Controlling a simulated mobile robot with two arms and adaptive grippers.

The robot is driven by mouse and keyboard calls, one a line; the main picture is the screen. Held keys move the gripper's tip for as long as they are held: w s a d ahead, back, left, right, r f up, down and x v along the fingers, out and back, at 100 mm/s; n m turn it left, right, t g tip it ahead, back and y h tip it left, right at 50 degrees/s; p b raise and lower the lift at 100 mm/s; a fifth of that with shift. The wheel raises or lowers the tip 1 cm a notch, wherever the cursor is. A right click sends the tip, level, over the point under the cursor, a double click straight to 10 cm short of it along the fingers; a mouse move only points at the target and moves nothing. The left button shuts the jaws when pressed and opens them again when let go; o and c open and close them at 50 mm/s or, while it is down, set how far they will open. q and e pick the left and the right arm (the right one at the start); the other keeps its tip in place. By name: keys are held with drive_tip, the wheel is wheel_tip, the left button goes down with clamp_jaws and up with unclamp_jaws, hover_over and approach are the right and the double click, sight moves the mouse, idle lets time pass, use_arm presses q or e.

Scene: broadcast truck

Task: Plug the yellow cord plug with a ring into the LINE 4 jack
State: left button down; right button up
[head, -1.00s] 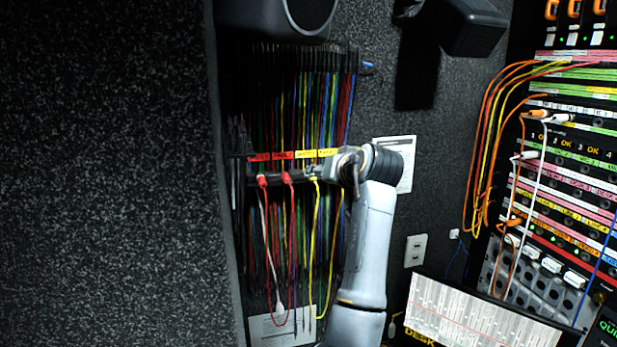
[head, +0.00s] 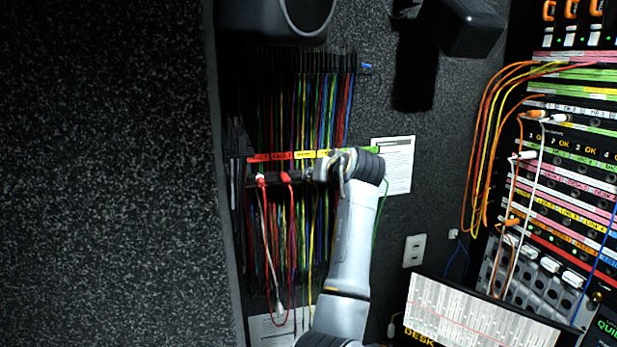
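My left gripper (head: 312,172) is at the cord rack, to the right of two hanging red plugs, under the yellow label (head: 305,154). Its fingers are small and dark against the rack, so I cannot tell whether they are open or shut. The yellow plug and its ring are not visible; the gripper and wrist cover that part of the rack. Thin yellow cord (head: 311,240) hangs below, beside my forearm. The jack panel (head: 565,180) is at the right; its labels are too small to pick out LINE 4 surely. My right gripper is not in view.
Red plugs (head: 261,179) and (head: 286,178) hang left of the gripper, with cords looping below. Orange and yellow cords (head: 485,130) arch to the panel. A desk screen (head: 480,310) stands at the lower right. A dark speaker (head: 460,25) projects from the wall above.

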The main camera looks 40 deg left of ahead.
use_arm(q)
drive_tip(key=shift+r, duration=0.15)
idle(0.5)
wheel_tip(320, 180, up, 2)
drive_tip(key=shift+r, duration=0.1)
idle(0.5)
drive_tip(key=shift+d, duration=0.1)
drive_tip(key=shift+s+d+b, duration=0.45)
drive_tip(key=shift+s+d, duration=0.5)
drive_tip(key=shift+d, duration=0.1)
